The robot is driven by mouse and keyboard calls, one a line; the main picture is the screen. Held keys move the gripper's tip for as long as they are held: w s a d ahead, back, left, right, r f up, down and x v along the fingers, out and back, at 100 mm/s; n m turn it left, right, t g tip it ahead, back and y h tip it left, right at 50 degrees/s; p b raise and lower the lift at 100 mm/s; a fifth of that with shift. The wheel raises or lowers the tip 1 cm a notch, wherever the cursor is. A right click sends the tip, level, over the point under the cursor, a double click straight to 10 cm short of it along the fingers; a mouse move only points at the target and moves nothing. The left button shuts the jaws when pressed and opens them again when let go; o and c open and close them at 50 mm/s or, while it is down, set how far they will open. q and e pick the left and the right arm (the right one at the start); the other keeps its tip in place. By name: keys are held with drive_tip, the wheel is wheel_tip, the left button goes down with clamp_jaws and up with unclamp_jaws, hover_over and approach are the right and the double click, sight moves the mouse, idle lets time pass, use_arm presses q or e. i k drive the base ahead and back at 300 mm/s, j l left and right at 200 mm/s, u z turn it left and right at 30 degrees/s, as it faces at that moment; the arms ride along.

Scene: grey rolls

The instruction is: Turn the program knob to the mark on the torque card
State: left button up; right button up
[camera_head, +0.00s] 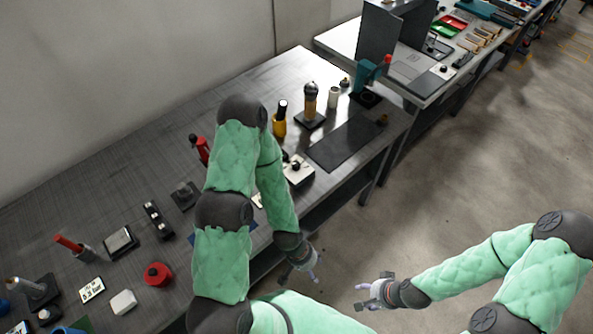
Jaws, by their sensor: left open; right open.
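A pale box with dark knobs on top (298,172) sits near the front edge of the table, just right of my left arm; it may carry the program knob, but any mark is too small to read. A white card with dark print (92,290) lies at the lower left and looks like the torque card; its text is not legible. My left gripper (301,279) is open and empty, past the table's front edge and below the pale box. My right gripper (362,294) is open and empty over the floor, to the right of the left one.
The grey table (75,205) holds a red round object (157,275), a white block (123,302), a yellow holder (279,125) and a dark mat (345,143). My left arm hides the table's middle.

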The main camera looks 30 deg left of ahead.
sight(295, 165)
drive_tip(key=k+l+u, duration=0.1)
drive_tip(key=u, duration=0.75)
drive_tip(key=k+u, duration=0.15)
drive_tip(key=u, duration=0.25)
